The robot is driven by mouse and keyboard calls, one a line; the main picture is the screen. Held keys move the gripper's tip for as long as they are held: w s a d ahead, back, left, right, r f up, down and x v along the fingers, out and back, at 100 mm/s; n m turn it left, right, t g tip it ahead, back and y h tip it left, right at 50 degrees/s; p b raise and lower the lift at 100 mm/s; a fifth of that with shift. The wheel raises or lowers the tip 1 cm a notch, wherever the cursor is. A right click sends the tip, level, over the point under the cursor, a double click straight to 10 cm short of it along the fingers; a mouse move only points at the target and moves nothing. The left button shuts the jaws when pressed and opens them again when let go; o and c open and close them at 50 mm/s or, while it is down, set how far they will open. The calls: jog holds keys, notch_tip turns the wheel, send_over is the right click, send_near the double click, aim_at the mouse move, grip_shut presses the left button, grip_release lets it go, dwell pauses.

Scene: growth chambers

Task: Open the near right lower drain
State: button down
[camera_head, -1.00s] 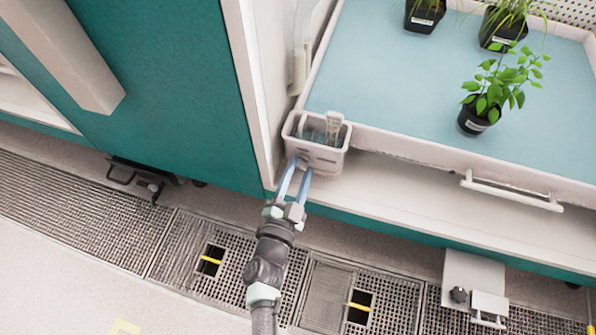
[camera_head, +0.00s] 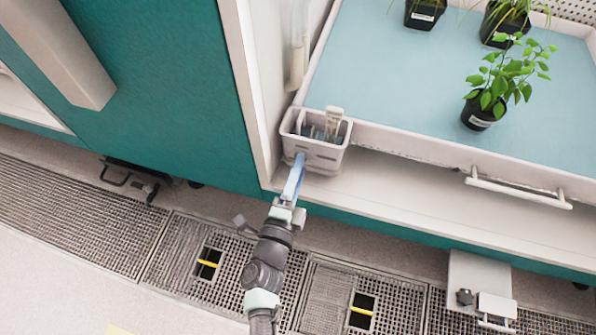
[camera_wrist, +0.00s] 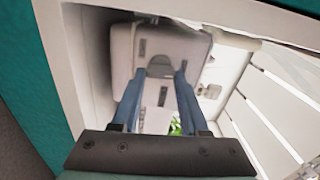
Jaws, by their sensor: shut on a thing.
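In the wrist view, my gripper's blue fingers (camera_wrist: 159,76) are on either side of a small grey drain knob (camera_wrist: 161,61) low on the box's front (camera_wrist: 135,50). The gripper is shut on this knob. In the head view the fingers overlap and hide the knob. I cannot tell how far the drain is turned.
Potted plants (camera_head: 483,110) stand on the tray. A white handle (camera_head: 518,188) runs along the tray's front edge. A teal panel (camera_head: 150,90) is at the left. The grated floor below has openings with yellow bars (camera_head: 207,263).

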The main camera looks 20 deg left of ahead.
jog(key=shift+m, duration=0.5)
jog(key=shift+c, duration=2.1)
grip_release()
jog(key=s+p, duration=0.4)
jog(key=s, duration=0.9)
jog(key=shift+p, duration=0.35)
